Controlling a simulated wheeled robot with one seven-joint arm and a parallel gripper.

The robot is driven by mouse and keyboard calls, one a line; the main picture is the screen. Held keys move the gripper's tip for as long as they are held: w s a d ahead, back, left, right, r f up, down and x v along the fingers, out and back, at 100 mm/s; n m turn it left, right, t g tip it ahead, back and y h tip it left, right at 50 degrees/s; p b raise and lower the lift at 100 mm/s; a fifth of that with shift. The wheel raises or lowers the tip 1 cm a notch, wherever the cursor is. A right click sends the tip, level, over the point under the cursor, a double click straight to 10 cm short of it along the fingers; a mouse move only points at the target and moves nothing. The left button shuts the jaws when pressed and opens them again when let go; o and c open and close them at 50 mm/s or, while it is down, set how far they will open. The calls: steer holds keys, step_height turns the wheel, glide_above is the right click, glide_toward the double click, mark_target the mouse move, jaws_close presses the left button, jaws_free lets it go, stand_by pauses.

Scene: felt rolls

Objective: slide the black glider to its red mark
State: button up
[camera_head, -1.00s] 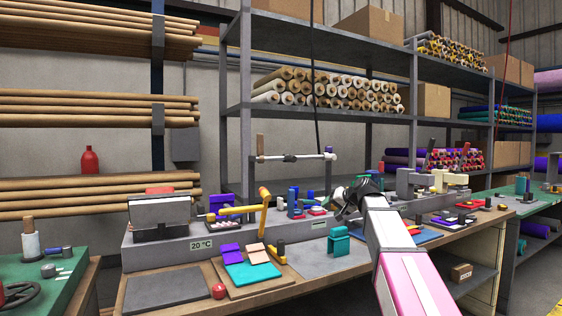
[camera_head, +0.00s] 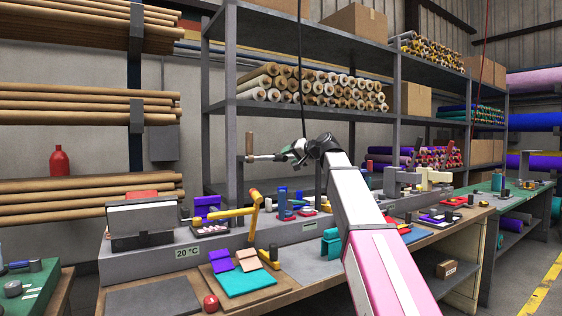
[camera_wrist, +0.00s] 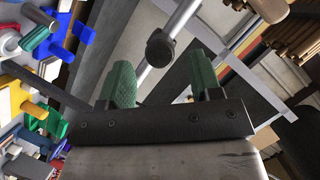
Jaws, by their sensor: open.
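A pale horizontal rail (camera_head: 262,157) hangs above the bench in front of the back shelf. In the wrist view the rail (camera_wrist: 183,17) runs diagonally, with the round black glider (camera_wrist: 160,48) on it. In the head view the dark glider (camera_head: 280,158) is small beside my fingers. My gripper (camera_head: 289,151) is raised at the rail's right part. In the wrist view my gripper (camera_wrist: 163,80) has its green fingers apart, with the glider beyond the gap between them and nothing held. My arm hides the rail's right end. I cannot make out the red mark.
The bench below holds a yellow lever (camera_head: 240,212), a teal felt sheet (camera_head: 246,279), a red ball (camera_head: 210,303) and several small blocks. Shelves with felt rolls (camera_head: 318,87) stand close behind the rail. The air left of my gripper along the rail looks clear.

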mark_target(286, 158)
steer(key=shift+x, duration=2.7)
steer(key=shift+c, duration=0.3)
steer(key=shift+s, duration=0.1)
jaws_close()
steer(key=s+a, duration=0.4)
steer(key=a, duration=0.3)
steer(key=shift+s, duration=0.4)
steer(key=shift+a, duration=0.1)
steer(key=shift+o, duration=0.3)
jaws_free()
